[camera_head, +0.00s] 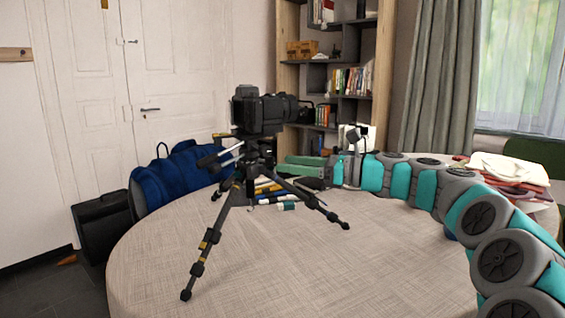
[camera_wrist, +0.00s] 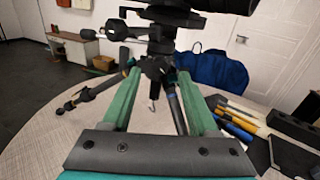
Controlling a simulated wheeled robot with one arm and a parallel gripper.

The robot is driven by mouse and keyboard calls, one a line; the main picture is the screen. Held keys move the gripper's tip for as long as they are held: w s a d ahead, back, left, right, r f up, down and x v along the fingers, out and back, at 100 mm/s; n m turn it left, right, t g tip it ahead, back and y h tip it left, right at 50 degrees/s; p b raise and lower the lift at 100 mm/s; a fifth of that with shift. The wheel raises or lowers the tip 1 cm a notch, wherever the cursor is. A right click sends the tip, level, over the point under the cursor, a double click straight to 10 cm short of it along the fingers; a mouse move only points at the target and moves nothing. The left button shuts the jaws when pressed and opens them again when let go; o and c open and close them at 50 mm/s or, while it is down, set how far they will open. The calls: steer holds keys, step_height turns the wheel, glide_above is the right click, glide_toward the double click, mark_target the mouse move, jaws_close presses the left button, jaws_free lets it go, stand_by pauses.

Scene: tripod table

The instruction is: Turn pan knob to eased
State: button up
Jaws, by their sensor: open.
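A black camera (camera_head: 262,112) sits on a black tripod (camera_head: 203,250) standing with spread legs on the round table. The tripod head (camera_wrist: 163,38) fills the upper middle of the wrist view, with dark knobs and a handle (camera_wrist: 62,36) at its left. I cannot tell which part is the pan knob. My gripper (camera_head: 284,164) comes from the right at the height of the tripod's upper part. In the wrist view its two green fingers (camera_wrist: 158,75) are wide apart, pointing at the area just below the head. Nothing shows held between them, and contact is unclear.
The round table (camera_head: 300,265) is bare in front of the tripod. Pens and tools (camera_wrist: 235,122) lie beside and behind it. Papers (camera_head: 505,172) are stacked at the right. A blue bag (camera_head: 175,180) and a black case (camera_head: 103,228) stand beyond the table's left edge.

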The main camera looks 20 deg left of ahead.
mark_target(267, 161)
steer(key=shift+a, duration=1.35)
steer(key=shift+c, duration=0.4)
jaws_close()
